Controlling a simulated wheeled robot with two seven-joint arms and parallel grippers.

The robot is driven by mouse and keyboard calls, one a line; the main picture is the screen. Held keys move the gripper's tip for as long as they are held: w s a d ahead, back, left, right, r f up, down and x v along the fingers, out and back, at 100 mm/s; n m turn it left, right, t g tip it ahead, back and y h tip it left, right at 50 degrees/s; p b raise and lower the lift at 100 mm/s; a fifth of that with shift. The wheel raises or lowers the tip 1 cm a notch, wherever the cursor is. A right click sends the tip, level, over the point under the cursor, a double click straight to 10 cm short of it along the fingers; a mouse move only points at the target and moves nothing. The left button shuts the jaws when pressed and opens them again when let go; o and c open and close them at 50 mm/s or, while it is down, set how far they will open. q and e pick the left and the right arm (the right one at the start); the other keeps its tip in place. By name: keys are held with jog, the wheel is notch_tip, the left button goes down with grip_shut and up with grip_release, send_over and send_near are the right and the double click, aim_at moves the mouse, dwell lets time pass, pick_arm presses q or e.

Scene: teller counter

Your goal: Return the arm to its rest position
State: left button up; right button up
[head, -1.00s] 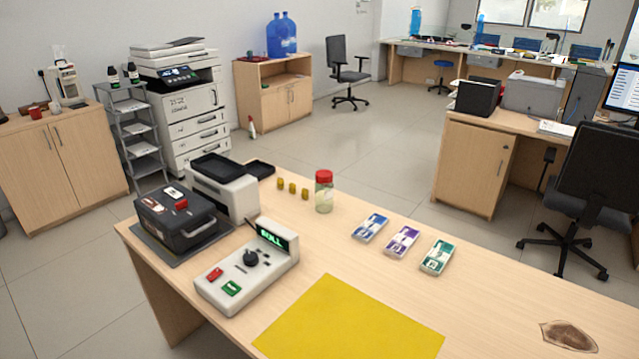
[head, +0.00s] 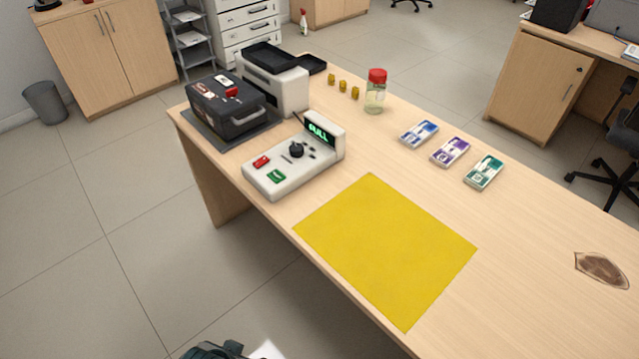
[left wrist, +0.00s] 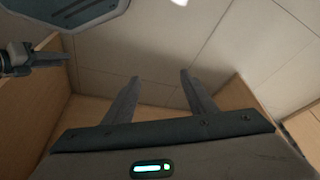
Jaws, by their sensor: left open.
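My left gripper (left wrist: 160,90) shows in the left wrist view with its two fingers apart and nothing between them. Beyond the fingers are floor tiles and pale wooden panels. In the head view a dark part of my own body (head: 215,350) shows at the bottom edge, left of the table; its fingers cannot be made out.
The wooden table (head: 540,230) holds a yellow mat (head: 385,245), a white device with a lit display (head: 295,160), a dark box (head: 225,105), a white machine (head: 280,85), a red-lidded jar (head: 375,95) and banknote bundles (head: 450,152).

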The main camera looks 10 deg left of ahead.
pick_arm(q)
jog(key=d+f+t, duration=0.1)
jog(key=d+f, duration=0.1)
jog(key=f, duration=1.2)
jog(key=d+f+t+h, duration=0.1)
jog(key=d+f+t, duration=0.1)
jog(key=f, duration=1.2)
jog(key=shift+d+m+t, duration=0.3)
jog(key=shift+d, duration=0.25)
pick_arm(e)
jog(key=shift+w, duration=0.15)
pick_arm(q)
jog(key=shift+r, duration=0.1)
pick_arm(e)
jog(key=shift+s+f, duration=0.15)
jog(key=shift+s, duration=0.4)
jog(key=shift+w, duration=0.15)
jog(key=shift+w+r, duration=0.2)
jog(key=shift+w, duration=0.2)
jog(key=shift+s+f, duration=0.2)
jog(key=shift+s, duration=0.35)
